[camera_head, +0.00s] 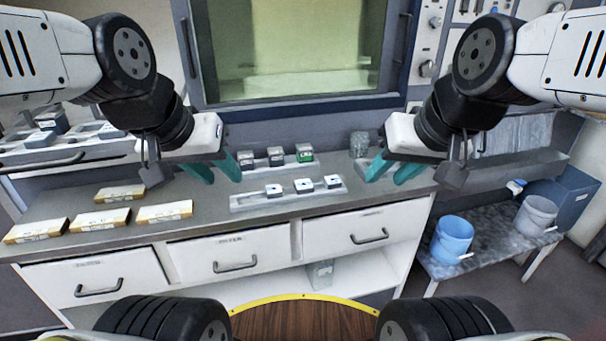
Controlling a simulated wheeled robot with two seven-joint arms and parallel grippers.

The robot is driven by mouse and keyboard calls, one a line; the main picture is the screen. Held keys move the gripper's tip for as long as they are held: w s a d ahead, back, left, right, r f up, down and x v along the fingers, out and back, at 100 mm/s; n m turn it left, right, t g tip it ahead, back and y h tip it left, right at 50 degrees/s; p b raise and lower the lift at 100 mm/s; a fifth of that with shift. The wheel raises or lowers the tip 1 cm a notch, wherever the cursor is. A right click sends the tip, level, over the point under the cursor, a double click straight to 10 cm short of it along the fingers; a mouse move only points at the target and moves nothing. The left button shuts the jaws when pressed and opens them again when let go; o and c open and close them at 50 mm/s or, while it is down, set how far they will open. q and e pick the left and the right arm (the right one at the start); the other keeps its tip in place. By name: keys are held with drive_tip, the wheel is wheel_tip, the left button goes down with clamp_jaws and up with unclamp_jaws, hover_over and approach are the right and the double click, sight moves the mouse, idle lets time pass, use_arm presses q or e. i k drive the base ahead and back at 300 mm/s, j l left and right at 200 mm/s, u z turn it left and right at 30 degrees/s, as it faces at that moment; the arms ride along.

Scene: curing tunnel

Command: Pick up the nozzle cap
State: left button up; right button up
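No object can be identified for certain as the nozzle cap. Three small white pieces with dark centres, a left one (273,189), a middle one (304,185) and a right one (332,181), sit in a pale tray (250,205) on the counter. Behind them stand two dark small boxes (261,158) and a green one (304,152). My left gripper (222,180) has its teal fingers apart and empty, left of the tray. My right gripper (386,181) also has its fingers apart and empty, right of the tray.
Several flat tan packs (100,220) lie on the counter's (200,219) left part. A grey textured object (360,144) stands behind my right gripper. A windowed cabinet (290,103) rises behind. Blue (452,240) and grey (536,217) buckets stand on a low bench at right.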

sight(40, 139)
drive_tip(key=u, duration=1.75)
drive_tip(key=i+j, duration=0.1)
drive_tip(key=j, duration=0.3)
drive_tip(key=i+j+z, duration=0.1)
drive_tip(key=j, duration=0.25)
drive_tip(key=i+j, duration=0.1)
drive_tip(key=j, duration=0.3)
